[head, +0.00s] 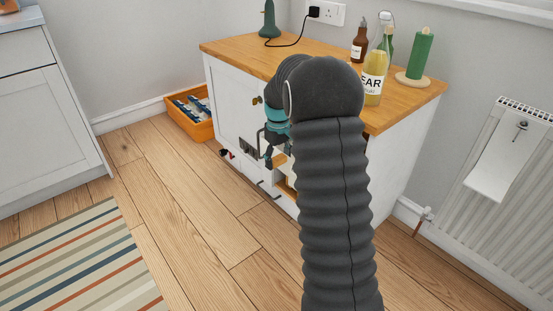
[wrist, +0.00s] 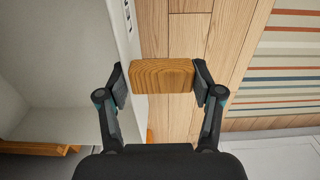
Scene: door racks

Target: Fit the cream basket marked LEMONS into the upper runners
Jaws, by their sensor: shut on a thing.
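My gripper (wrist: 161,82) is shut on a wooden block (wrist: 163,76), one finger pressed to each end in the wrist view. In the head view my gripper (head: 270,155) is in front of the white cabinet, mostly hidden by my arm; a piece of wood (head: 280,160) shows beside it. The wrist view shows the block beside a white panel edge, over the floor. I cannot make out the cream basket marked LEMONS or the upper runners in either view.
The white cabinet (head: 399,167) has a wooden top (head: 232,46) with bottles and a green roll (head: 420,55). An orange crate (head: 193,124) stands on the floor at its left. A radiator (head: 490,180) is at right. Floor (head: 190,200) and striped rug (head: 80,265) are clear.

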